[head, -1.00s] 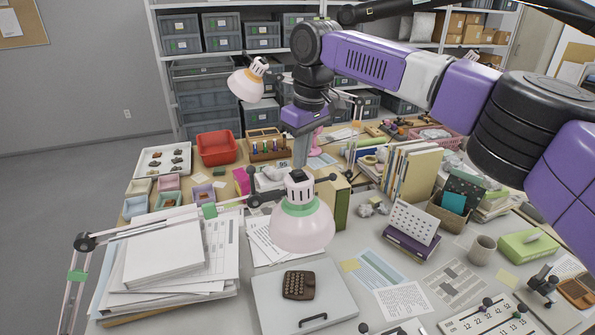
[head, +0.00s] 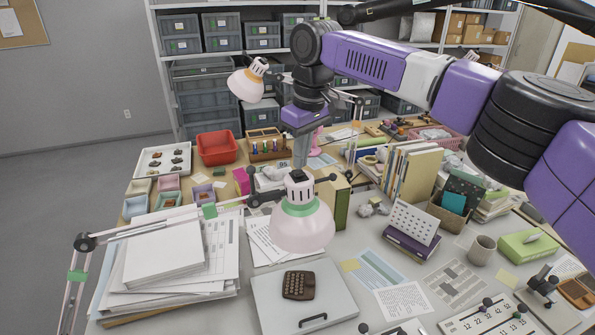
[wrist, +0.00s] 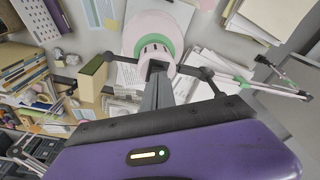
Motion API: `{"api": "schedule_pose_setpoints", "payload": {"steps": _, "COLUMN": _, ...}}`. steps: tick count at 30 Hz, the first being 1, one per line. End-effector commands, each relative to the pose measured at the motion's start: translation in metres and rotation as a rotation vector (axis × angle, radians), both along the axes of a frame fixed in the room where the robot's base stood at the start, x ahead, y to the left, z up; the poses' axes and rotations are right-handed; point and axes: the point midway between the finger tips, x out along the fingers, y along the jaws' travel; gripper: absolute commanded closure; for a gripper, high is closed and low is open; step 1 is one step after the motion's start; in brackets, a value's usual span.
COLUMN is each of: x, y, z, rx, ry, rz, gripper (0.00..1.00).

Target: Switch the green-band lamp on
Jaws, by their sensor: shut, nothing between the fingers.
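The green-band lamp (head: 302,226) has a pale pink shade with a green band round its upper part. Its white cap with a dark top shows in the head view, and its jointed arm runs left, with more green bands. The shade looks unlit. My gripper (head: 300,166) points down at the dark top of the lamp's cap, its tips partly hidden there. In the wrist view my gripper (wrist: 157,68) is shut and empty, its tips over the cap of the lamp (wrist: 150,28). I cannot tell whether they touch it.
A second lamp (head: 247,84) with an orange band stands at the back left. A paper stack (head: 165,255) lies left of the green-band lamp, and a grey case (head: 340,290) with a brown calculator-like device (head: 299,285) lies below it. Upright books (head: 412,172) stand to the right.

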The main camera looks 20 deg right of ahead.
Motion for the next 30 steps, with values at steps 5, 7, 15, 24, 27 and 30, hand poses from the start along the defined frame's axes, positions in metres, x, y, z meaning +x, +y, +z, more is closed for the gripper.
{"api": "schedule_pose_setpoints", "payload": {"steps": 5, "x": 0.0, "y": 0.0, "z": 0.0, "rx": 0.0, "ry": 0.0, "rz": 0.0, "gripper": 1.0}}
{"api": "schedule_pose_setpoints", "payload": {"steps": 7, "x": 0.0, "y": 0.0, "z": 0.0, "rx": 0.0, "ry": 0.0, "rz": 0.0, "gripper": 1.0}}
{"api": "schedule_pose_setpoints", "payload": {"steps": 15, "x": 0.0, "y": 0.0, "z": -0.0002, "rx": 0.0, "ry": 0.0, "rz": 0.0, "gripper": 1.0}}
{"api": "schedule_pose_setpoints", "payload": {"steps": 24, "x": -0.0002, "y": 0.0001, "z": -0.0042, "rx": 0.0, "ry": 0.001, "rz": 0.0, "gripper": 1.0}}
{"api": "schedule_pose_setpoints", "payload": {"steps": 27, "x": -0.0001, "y": 0.0001, "z": -0.0057, "rx": 0.0, "ry": 0.001, "rz": 0.0, "gripper": 1.0}}
{"api": "schedule_pose_setpoints", "payload": {"steps": 30, "x": -0.0001, "y": 0.0001, "z": -0.007, "rx": 0.0, "ry": 0.001, "rz": 0.0, "gripper": 1.0}}
